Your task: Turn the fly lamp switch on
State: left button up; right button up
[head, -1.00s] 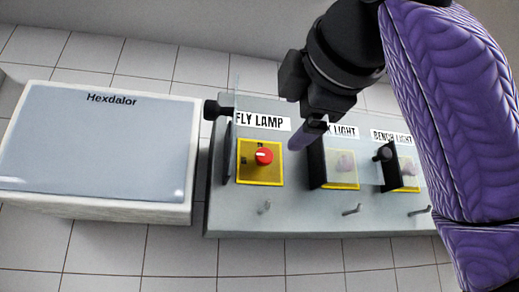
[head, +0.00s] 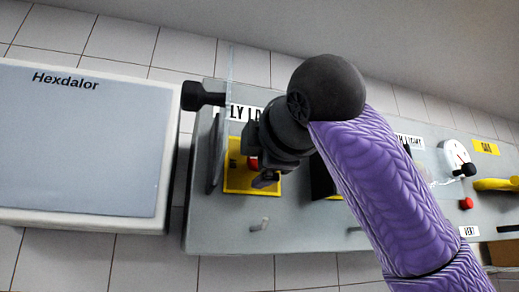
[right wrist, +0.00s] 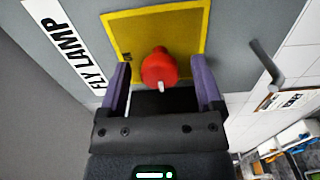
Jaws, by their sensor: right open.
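The fly lamp switch is a red rotary knob (right wrist: 159,68) with a white mark, on a yellow plate (right wrist: 125,32) below the FLY LAMP label (right wrist: 68,45). In the head view the yellow plate (head: 235,180) shows, and the knob (head: 252,163) is mostly hidden behind my gripper. My right gripper (right wrist: 160,77) is open, its purple fingers on either side of the knob. I cannot tell whether they touch it. In the head view my right gripper (head: 267,178) is over the plate. The switch's clear guard (head: 217,150) stands swung open on the left. My left gripper is not in view.
A black handle (head: 203,95) juts out by the open guard. A metal peg (head: 260,224) sticks out below the switch. Right along the grey panel are other switches, a dial (head: 457,156) and a yellow handle (head: 495,184). A Hexdalor box (head: 80,140) is at left.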

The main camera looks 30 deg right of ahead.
jog(key=shift+s, duration=0.15)
jog(key=shift+c, duration=0.3)
jog(key=shift+w, duration=0.2)
jog(key=c, duration=0.5)
grip_shut()
jog(key=shift+f, duration=0.1)
